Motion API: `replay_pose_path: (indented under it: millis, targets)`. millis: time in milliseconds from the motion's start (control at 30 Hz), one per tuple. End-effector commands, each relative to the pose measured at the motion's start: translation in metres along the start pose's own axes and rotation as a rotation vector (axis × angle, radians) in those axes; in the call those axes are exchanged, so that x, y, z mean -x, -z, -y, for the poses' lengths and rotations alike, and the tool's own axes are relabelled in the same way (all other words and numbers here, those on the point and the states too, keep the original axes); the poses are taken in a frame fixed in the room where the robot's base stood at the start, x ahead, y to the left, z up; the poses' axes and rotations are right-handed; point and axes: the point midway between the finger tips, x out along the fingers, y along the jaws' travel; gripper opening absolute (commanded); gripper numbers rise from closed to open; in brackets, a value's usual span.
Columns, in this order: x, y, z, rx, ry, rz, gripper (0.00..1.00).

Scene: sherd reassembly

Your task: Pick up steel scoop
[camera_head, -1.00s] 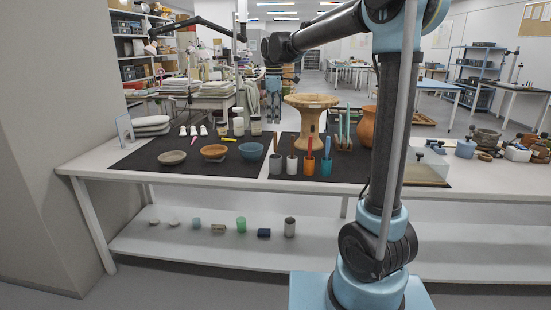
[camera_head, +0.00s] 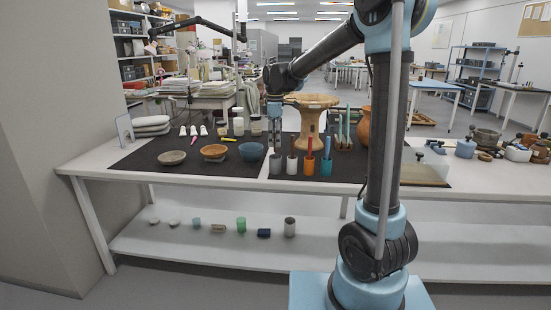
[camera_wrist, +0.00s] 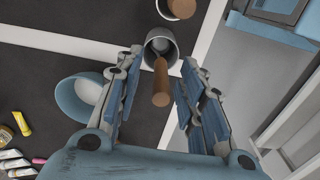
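A tool with a brown handle (camera_wrist: 161,86) stands in a grey cup (camera_wrist: 155,44); I take it to be the steel scoop, but its lower end is hidden inside the cup. In the head view its handle (camera_head: 276,144) sticks up from the leftmost cup (camera_head: 275,165) of the row. My gripper (camera_wrist: 161,63) is open and empty, with its fingers spread to either side of the handle in the wrist view. In the head view my gripper (camera_head: 274,122) hangs above that cup. I cannot tell whether either finger touches the handle.
A blue bowl (camera_head: 251,151) stands close left of the cup. A dark mat (camera_head: 140,158) lies beneath.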

Motion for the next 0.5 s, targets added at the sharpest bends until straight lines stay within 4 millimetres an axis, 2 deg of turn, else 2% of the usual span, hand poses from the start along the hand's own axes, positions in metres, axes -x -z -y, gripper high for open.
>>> replay_pose_path:
  millis: [167, 300, 500]
  targets:
    - [0.0001, 0.0001, -0.0001, 0.000, 0.000, 0.000, 0.34]
    - [0.0002, 0.0001, -0.0001, 0.000, 0.000, 0.000, 0.02]
    - [0.0003, 0.0001, -0.0001, 0.000, 0.000, 0.000, 0.00]
